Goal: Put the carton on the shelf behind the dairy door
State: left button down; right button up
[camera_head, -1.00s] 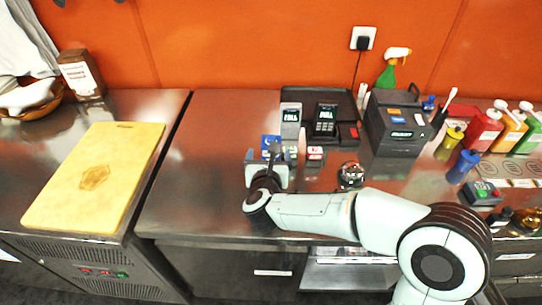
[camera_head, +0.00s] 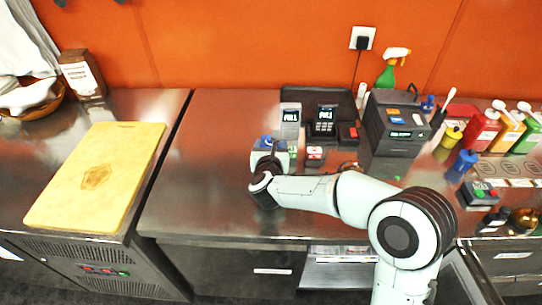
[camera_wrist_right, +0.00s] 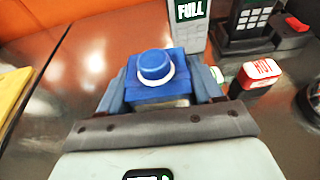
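The carton (camera_head: 265,143), with a blue top and a round blue cap, stands on the steel counter. In the right wrist view the carton (camera_wrist_right: 160,82) sits between the two fingers of my right gripper (camera_wrist_right: 163,90). The fingers lie close along both its sides, but whether they press on it is unclear. In the head view my right gripper (camera_head: 270,158) is at the carton, partly covering it. My left gripper is not in view. I cannot make out a door marked dairy or the shelf behind it; labels under the counter are too small to read.
A red-and-white HOT box (camera_wrist_right: 262,75) stands just right of the carton. A card terminal (camera_head: 325,120) and a dark machine (camera_head: 393,125) stand behind and right. A yellow cutting board (camera_head: 97,175) lies left. The counter left of the carton is clear.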

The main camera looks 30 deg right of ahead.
jog(key=c, duration=0.3)
notch_tip(320, 180, up, 20)
jog(key=p, duration=0.4)
jog(key=shift+r, duration=0.1)
